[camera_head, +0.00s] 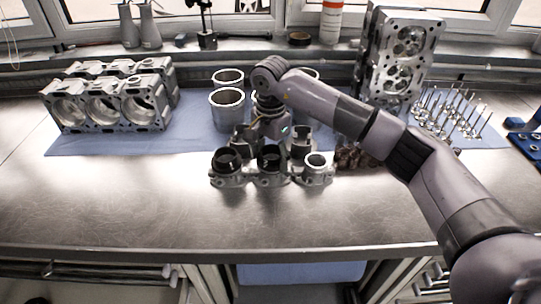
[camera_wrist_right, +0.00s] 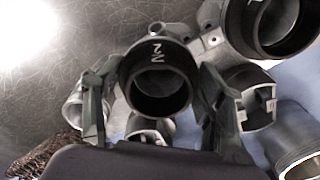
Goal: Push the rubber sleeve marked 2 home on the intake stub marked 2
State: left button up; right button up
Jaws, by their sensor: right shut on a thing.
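The black rubber sleeve marked 2 (camera_wrist_right: 157,66) is between the two fingers of my right gripper (camera_head: 271,143), which is shut on it. In the head view this sleeve (camera_head: 269,158) is an upright black ring at the middle stub of the grey intake casting (camera_head: 272,181). How far down it sits on the intake stub marked 2 cannot be told, since the sleeve and fingers hide most of that stub. Another black sleeve (camera_head: 229,159) is on the left stub, and it also shows at the upper right of the wrist view (camera_wrist_right: 233,22). My left gripper is not in view.
The right stub (camera_head: 315,161) is pale and bare. Grey cylinder liners (camera_head: 227,108) stand behind the casting, an engine block (camera_head: 111,104) at left, a cylinder head (camera_head: 399,62) and upright valves (camera_head: 457,108) at right. The front bench top (camera_head: 150,205) is clear.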

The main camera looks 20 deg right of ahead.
jog(key=shift+f, duration=0.35)
jog(key=o, duration=1.2)
jog(key=shift+r, duration=0.1)
jog(key=shift+r, duration=0.1)
notch_tip(320, 180, up, 7)
jog(key=p, duration=0.3)
jog(key=shift+r+p, duration=0.15)
jog(key=shift+p, duration=0.15)
dwell(0.3)
